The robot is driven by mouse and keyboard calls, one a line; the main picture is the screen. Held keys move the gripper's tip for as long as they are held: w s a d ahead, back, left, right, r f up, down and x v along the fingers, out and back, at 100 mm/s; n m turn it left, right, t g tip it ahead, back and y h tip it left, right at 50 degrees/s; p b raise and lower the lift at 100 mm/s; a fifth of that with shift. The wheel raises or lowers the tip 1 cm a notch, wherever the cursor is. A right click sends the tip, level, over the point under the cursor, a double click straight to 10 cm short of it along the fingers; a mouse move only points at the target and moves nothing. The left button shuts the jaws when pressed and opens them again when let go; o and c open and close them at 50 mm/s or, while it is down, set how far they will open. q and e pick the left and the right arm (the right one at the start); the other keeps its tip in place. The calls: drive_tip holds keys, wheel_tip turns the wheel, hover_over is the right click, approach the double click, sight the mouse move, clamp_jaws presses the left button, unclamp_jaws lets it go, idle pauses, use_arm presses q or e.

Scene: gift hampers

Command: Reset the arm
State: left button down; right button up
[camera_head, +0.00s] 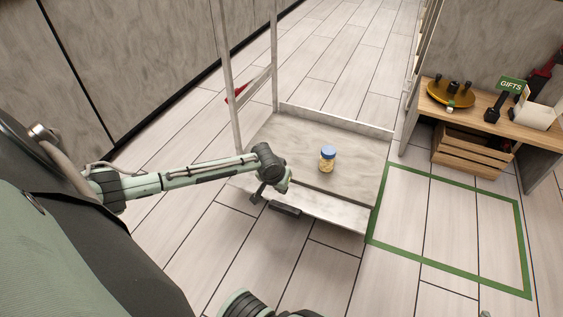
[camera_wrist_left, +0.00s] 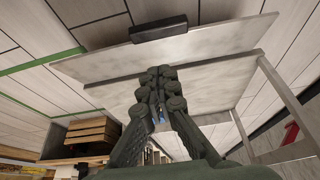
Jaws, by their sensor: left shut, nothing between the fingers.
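My left arm reaches in from the left in the head view. Its gripper (camera_head: 258,196) is at the near left edge of a low grey cart (camera_head: 285,145), apart from the jar. In the left wrist view the fingers (camera_wrist_left: 163,80) are shut with nothing between them. A small jar with a blue lid and pale contents (camera_head: 327,161) stands upright on the cart deck. In the left wrist view only a bit of blue shows behind the fingers. My right gripper is out of view.
A green-outlined floor area (camera_head: 450,230) is empty, right of the cart. A wooden table (camera_head: 530,127) holds a gold tray (camera_head: 451,95) and a GIFTS sign (camera_head: 511,85). A wooden crate (camera_head: 470,150) sits below. Cart posts (camera_head: 229,75) rise beyond my left arm.

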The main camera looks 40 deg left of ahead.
use_arm(q)
drive_tip(key=shift+s+r, duration=0.1)
drive_tip(key=shift+r, duration=0.05)
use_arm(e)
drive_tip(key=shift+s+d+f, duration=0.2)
use_arm(q)
drive_tip(key=s+d+r+m+h+p, duration=0.1)
drive_tip(key=s+d+m+p, duration=0.1)
drive_tip(key=s+d, duration=0.35)
drive_tip(key=s+d+r+m+p, duration=0.1)
drive_tip(key=s+d+r+p, duration=0.15)
drive_tip(key=s+d, duration=0.3)
drive_tip(key=s+a+r+m+g+y+p, duration=0.1)
drive_tip(key=s+r+p, duration=0.1)
drive_tip(key=s, duration=0.8)
drive_tip(key=shift+s+a+r, duration=0.15)
drive_tip(key=shift+a+r, duration=0.1)
drive_tip(key=shift+a, duration=0.05)
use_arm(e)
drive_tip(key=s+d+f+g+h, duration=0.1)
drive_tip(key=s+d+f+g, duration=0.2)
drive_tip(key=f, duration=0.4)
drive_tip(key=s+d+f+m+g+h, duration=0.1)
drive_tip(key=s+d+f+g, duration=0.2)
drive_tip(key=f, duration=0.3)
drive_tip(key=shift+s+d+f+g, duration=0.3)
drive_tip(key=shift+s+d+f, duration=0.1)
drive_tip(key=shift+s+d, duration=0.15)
